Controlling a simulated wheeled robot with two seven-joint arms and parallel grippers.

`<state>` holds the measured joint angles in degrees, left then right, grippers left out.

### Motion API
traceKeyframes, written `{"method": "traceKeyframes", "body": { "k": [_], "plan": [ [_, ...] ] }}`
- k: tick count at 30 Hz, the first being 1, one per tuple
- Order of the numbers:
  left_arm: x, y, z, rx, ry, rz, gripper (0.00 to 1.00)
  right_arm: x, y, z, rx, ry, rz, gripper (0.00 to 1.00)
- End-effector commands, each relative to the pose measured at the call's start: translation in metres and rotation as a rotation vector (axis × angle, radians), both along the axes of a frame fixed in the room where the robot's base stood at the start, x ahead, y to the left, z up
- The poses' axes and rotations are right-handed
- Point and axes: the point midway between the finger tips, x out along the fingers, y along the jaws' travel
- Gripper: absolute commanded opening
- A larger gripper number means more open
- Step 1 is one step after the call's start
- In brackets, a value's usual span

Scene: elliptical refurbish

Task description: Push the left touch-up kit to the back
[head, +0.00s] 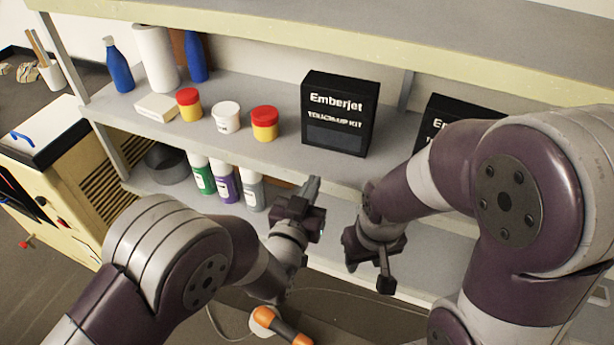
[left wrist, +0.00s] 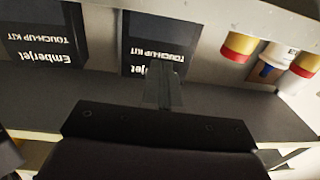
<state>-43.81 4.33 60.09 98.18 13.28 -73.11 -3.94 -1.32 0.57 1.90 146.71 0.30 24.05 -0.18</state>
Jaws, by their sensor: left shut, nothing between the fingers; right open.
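The left touch-up kit (head: 340,112) is a black box marked "Emberjet TOUCH-UP KIT". It stands upright on the middle shelf in the head view. A second black kit (head: 458,112) stands to its right, partly hidden by my right arm. My left gripper (head: 313,190) is shut and empty, in front of and below the left kit. In the left wrist view, which is upside down, its closed fingers (left wrist: 162,85) overlap the left kit (left wrist: 160,45); I cannot tell whether they touch. The other kit (left wrist: 42,35) also shows there. My right gripper (head: 370,265) is open and empty, low in front of the shelves.
Red-lidded yellow jars (head: 265,123) and a white tub (head: 227,117) stand left of the kit. A paper roll (head: 157,58) and blue bottles stand further left. Spray cans (head: 225,183) fill part of the shelf below. An upper shelf (head: 400,40) overhangs the kits.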

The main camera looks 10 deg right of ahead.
Motion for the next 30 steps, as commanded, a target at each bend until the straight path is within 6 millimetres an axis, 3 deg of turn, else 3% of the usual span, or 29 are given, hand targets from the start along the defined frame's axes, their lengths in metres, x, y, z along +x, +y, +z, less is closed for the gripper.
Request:
{"method": "traceKeyframes", "body": {
  "k": [9,15,30],
  "plan": [
    [0.049,-0.028,-0.003,-0.001,0.0,0.003,0.0,0.0,0.0,-0.013,0.0,0.0,0.0,0.43],
    [0.073,-0.042,-0.005,-0.001,-0.001,0.002,0.0,0.0,0.0,-0.031,0.0,0.0,0.0,0.43],
    [0.081,-0.047,-0.001,0.001,0.001,0.002,0.0,0.0,0.0,-0.034,0.0,0.0,0.0,0.43]
  ]
}}
